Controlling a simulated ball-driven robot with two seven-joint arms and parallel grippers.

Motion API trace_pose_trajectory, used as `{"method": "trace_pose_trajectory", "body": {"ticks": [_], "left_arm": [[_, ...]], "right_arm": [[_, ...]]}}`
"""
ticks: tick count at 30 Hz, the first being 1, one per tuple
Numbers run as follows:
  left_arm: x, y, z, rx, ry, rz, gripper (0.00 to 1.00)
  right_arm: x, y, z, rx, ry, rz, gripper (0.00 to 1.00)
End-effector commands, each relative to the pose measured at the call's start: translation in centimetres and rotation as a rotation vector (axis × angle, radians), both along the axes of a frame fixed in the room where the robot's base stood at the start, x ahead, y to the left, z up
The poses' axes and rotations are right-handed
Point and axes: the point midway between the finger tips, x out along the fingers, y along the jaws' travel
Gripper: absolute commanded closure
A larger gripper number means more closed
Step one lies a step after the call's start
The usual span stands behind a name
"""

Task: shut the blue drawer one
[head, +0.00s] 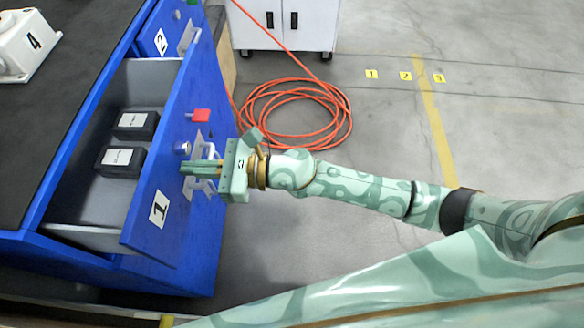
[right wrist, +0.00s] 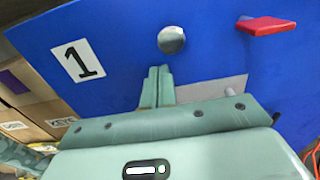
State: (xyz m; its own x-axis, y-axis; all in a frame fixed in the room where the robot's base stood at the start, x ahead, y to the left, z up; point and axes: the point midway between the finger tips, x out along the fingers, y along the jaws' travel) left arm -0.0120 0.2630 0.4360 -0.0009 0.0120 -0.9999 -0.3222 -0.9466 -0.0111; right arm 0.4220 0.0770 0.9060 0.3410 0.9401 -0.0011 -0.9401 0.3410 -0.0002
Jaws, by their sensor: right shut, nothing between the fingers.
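The blue drawer one (head: 150,228), marked with a white "1" label, stands pulled out of the blue cabinet. Two dark boxes with white labels, a nearer one (head: 121,161) and a farther one (head: 136,125), lie inside it. My right gripper (head: 184,168) is shut and empty at the drawer's front, by its metal handle (head: 208,150). In the right wrist view the shut fingers (right wrist: 157,72) point at the blue front (right wrist: 122,60), just below a round silver knob (right wrist: 171,40). I cannot tell whether they touch the front. My left gripper is not in view.
A red tab (head: 201,115) sticks out of the drawer front. Drawer two (head: 158,45) is beyond it. A white case (head: 26,44) stands on the dark cabinet top. A coiled orange hose (head: 297,110) lies on the floor; the floor at right is mostly clear.

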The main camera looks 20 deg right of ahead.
Motion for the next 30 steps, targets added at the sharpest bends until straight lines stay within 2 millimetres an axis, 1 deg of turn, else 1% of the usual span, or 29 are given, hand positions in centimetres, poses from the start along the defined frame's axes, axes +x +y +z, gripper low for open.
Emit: {"method": "trace_pose_trajectory", "body": {"ticks": [1,3,9,12,15,21,30], "left_arm": [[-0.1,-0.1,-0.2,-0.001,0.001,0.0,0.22],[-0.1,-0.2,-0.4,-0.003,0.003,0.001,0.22],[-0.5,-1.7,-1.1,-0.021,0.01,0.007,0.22],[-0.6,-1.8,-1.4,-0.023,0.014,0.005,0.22],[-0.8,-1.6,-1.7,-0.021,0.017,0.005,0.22],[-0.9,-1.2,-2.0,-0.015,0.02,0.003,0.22],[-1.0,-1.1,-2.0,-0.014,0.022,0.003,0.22]], "right_arm": [[0.4,1.2,0.0,0.002,-0.002,0.001,1.0],[1.0,2.8,0.0,0.002,-0.002,0.002,1.0],[2.6,7.2,-0.2,0.001,0.0,0.002,1.0],[3.2,8.9,-0.2,0.001,0.001,0.001,1.0],[3.7,10.2,-0.2,0.0,0.001,0.0,1.0],[4.3,11.9,-0.1,0.0,0.0,0.0,1.0],[4.5,12.4,0.1,0.002,-0.002,-0.001,1.0]]}}
